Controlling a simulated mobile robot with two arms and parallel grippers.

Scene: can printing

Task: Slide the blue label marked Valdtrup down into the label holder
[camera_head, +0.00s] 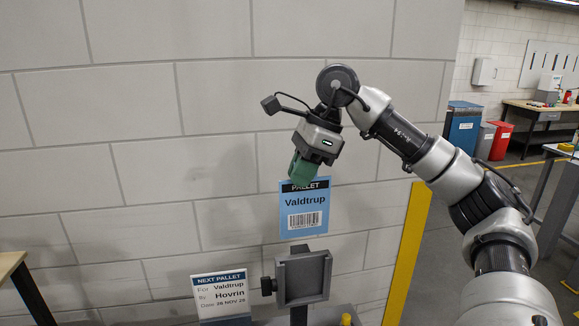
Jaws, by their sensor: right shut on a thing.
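The blue label (305,215) reads "PALLET" and "Valdtrup" over a barcode. It hangs nearly upright from my right gripper (303,176), which is shut on its top edge. The grey label holder (304,277) stands on a post just below. The label's lower edge is a little above the holder's top in the picture; I cannot tell how the two line up in depth. My left gripper is not in view.
A white sign (222,296) headed "NEXT PALLET" stands left of the holder. A block wall (130,130) is close behind. A yellow post (407,255) rises at the right. Blue (462,130) and red (500,140) bins and a bench (540,110) stand far back right.

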